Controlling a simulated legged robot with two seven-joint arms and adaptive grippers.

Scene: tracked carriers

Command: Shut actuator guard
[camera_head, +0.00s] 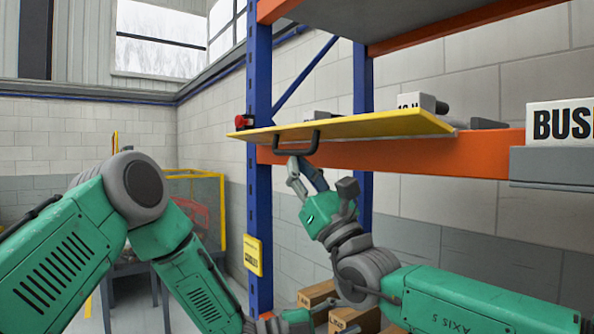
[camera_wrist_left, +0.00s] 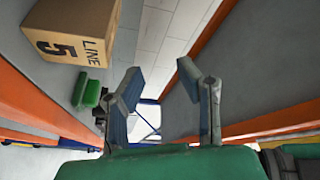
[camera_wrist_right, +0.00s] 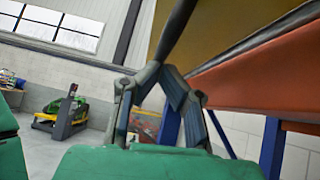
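The actuator guard is a yellow panel (camera_head: 370,127) standing out nearly level from the shelf's orange beam, slightly tilted. Its dark handle (camera_head: 297,142) hangs at the near edge; the handle also shows in the right wrist view (camera_wrist_right: 178,28), below the panel's underside (camera_wrist_right: 235,25). My right gripper (camera_head: 297,164) is at the handle from below, and its fingers (camera_wrist_right: 162,78) close around the bar. My left gripper is low, near the cardboard boxes; in the left wrist view its fingers (camera_wrist_left: 160,78) are apart with nothing between them.
A blue rack upright (camera_head: 259,200) stands left of the handle, and an orange beam (camera_head: 430,154) runs behind it. A red device (camera_head: 243,122) sits by the panel's left end. Cardboard boxes (camera_head: 318,293) are below; one marked LINE 5 (camera_wrist_left: 70,30) is near my left gripper.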

